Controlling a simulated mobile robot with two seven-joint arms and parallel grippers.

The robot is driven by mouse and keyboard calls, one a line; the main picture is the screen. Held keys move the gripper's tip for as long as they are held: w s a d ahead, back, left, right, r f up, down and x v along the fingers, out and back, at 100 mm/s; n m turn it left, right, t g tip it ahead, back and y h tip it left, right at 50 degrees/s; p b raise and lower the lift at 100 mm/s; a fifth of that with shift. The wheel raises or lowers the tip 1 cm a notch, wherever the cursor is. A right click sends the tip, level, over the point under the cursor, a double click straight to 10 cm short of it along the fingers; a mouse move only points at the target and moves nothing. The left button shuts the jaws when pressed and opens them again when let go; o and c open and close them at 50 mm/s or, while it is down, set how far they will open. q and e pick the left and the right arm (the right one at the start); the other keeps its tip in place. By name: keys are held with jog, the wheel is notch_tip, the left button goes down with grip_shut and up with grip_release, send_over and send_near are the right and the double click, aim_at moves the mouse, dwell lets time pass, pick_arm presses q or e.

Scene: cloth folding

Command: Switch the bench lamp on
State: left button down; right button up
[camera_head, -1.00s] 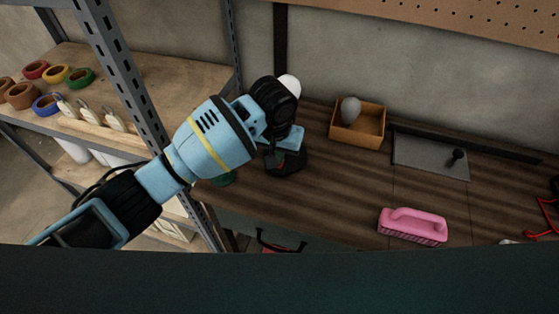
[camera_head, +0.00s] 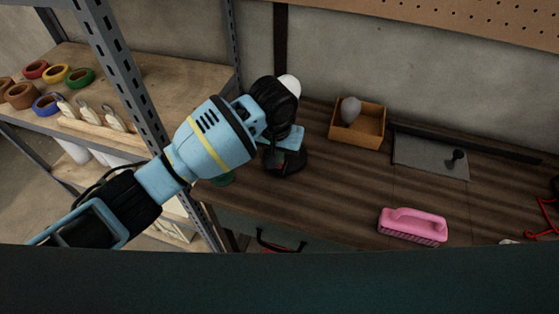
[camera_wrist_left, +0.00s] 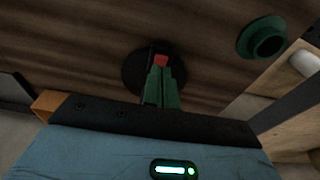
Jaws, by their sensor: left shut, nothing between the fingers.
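The bench lamp's round black base (camera_wrist_left: 133,75) stands on the dark wooden bench, with a red switch (camera_wrist_left: 161,60) on it in the left wrist view. In the head view, the base (camera_head: 290,164) shows in part below my left wrist, and a white rounded part (camera_head: 291,84), probably the lamp's head, shows behind it. My left gripper (camera_wrist_left: 161,74) is shut and empty, its green fingertips overlapping the near edge of the red switch. I cannot tell whether they touch it. The lamp's stem is hidden. My right gripper is not in view.
A green round item (camera_wrist_left: 265,42) stands near the bench's left edge. Right of the lamp are a wooden box (camera_head: 344,138) with a grey bulb-like item, a grey plate (camera_head: 420,158) and a pink brush (camera_head: 413,226). A metal shelf post (camera_head: 121,70) rises at left.

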pick_arm(q)
jog(key=shift+f, duration=0.9)
dwell(1.0)
jog(key=shift+r, duration=3.55)
